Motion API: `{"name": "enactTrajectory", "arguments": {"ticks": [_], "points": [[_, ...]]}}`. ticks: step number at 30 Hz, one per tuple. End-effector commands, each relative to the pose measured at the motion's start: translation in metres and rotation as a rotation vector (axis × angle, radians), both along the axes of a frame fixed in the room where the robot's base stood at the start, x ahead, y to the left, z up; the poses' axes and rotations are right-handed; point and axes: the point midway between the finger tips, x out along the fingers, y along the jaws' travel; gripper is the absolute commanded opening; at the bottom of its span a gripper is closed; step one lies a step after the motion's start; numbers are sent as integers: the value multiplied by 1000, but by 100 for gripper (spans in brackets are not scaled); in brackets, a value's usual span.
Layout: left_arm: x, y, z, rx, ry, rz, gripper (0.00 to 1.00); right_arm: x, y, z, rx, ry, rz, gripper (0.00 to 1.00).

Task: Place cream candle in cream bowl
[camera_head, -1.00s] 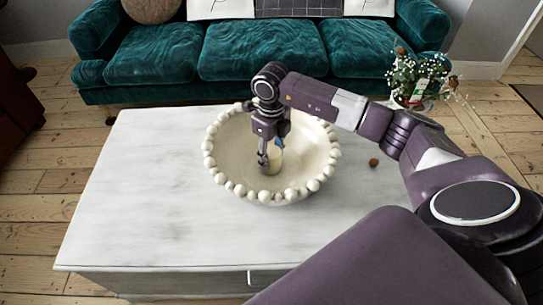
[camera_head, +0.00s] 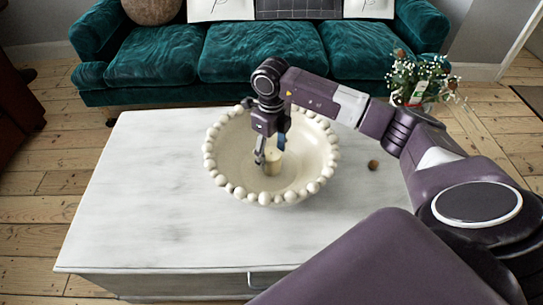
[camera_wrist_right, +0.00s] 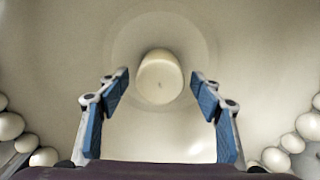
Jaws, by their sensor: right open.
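The cream bowl (camera_head: 225,176) with a rim of round beads stands on the white table. The cream candle (camera_head: 273,161) is inside the bowl, near the bottom, and looks upright. In the right wrist view the candle (camera_wrist_right: 159,77) shows centred beyond the fingertips, with the bowl's inner wall (camera_wrist_right: 240,50) around it. My right gripper (camera_head: 270,156) is over the bowl with its fingers down inside it. In the right wrist view its blue-padded fingers (camera_wrist_right: 160,90) are spread wide, with gaps on both sides of the candle. My left gripper is not in view.
The white table (camera_head: 140,190) is clear left of the bowl. A small brown ball-like object (camera_head: 373,165) lies to the right. A potted flowering plant (camera_head: 420,80) and a teal sofa (camera_head: 260,50) stand behind.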

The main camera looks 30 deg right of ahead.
Motion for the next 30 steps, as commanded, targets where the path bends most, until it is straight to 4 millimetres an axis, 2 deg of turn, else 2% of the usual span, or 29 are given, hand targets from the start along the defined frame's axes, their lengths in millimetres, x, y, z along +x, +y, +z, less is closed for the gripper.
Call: {"name": "enactTrajectory", "arguments": {"ticks": [1, 2, 3, 6, 13, 19, 30], "points": [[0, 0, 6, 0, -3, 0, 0, 1, -1, 14, -2, -5, 1, 60], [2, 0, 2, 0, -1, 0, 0, 1, -1, 21, -1, -6, 1, 60], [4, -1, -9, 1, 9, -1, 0, 1, -1, 30, -1, -4, 1, 60], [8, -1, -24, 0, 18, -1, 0, 1, 0, 52, -1, -4, 1, 60], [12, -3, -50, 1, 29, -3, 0, 1, 0, 90, 0, -2, 1, 60], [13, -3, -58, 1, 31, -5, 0, 0, 0, 101, -1, -1, 1, 60], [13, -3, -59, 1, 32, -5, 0, 0, 0, 101, -1, 0, 1, 60]]}}
